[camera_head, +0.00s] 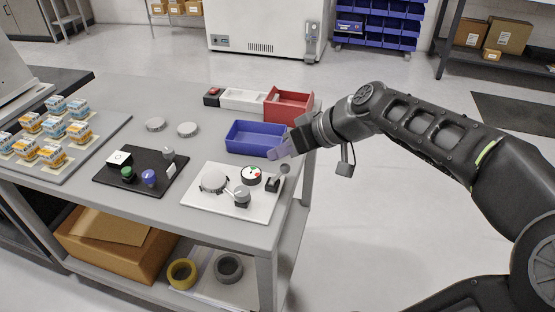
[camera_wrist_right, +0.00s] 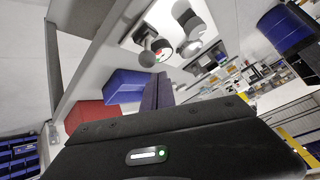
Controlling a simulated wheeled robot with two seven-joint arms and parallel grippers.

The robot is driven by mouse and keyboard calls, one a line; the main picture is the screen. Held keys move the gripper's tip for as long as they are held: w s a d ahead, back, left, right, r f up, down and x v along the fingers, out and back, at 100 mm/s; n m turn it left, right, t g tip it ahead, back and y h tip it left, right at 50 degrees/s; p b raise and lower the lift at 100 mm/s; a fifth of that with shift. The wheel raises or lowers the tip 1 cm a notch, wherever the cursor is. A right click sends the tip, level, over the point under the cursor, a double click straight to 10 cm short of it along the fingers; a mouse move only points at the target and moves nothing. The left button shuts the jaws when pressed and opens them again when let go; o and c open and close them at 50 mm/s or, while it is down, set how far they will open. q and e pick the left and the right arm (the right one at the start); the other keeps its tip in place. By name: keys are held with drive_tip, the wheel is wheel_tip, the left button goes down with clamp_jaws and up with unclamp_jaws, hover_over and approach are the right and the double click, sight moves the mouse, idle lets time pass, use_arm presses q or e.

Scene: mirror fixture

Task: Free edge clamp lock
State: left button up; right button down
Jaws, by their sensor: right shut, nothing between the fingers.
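The mirror fixture is a white plate (camera_head: 232,208) on the right front of the grey table; it also shows upside down at the top of the right wrist view (camera_wrist_right: 140,22). On it are a round pale disc (camera_head: 213,181), a grey cylinder (camera_head: 242,197), a dial with red and green marks (camera_head: 251,175) and a small black block, perhaps the edge clamp (camera_head: 272,184). A grey ball-ended knob (camera_head: 285,168) stands beside the block. My right gripper (camera_head: 277,154) is shut and empty, above and behind the knob, apparently apart from it. Its fingers show in the wrist view (camera_wrist_right: 157,92). My left gripper is out of view.
A blue bin (camera_head: 240,144) and a red bin (camera_head: 290,109) stand behind the fixture. A black board (camera_head: 115,181) with knobs lies to its left. A tray with small cartons (camera_head: 55,128) is at far left.

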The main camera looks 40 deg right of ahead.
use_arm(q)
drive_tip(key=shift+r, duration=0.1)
use_arm(e)
drive_tip(key=shift+r, duration=0.15)
use_arm(q)
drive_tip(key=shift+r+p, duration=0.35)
drive_tip(key=shift+p, duration=0.05)
use_arm(e)
drive_tip(key=shift+r, duration=0.65)
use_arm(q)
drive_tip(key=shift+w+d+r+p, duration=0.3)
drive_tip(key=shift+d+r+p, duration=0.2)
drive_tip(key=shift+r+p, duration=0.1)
use_arm(e)
drive_tip(key=s+d+r, duration=0.3)
drive_tip(key=s+r, duration=0.1)
drive_tip(key=r, duration=0.3)
drive_tip(key=shift+s+d, duration=0.4)
drive_tip(key=shift+r, duration=0.1)
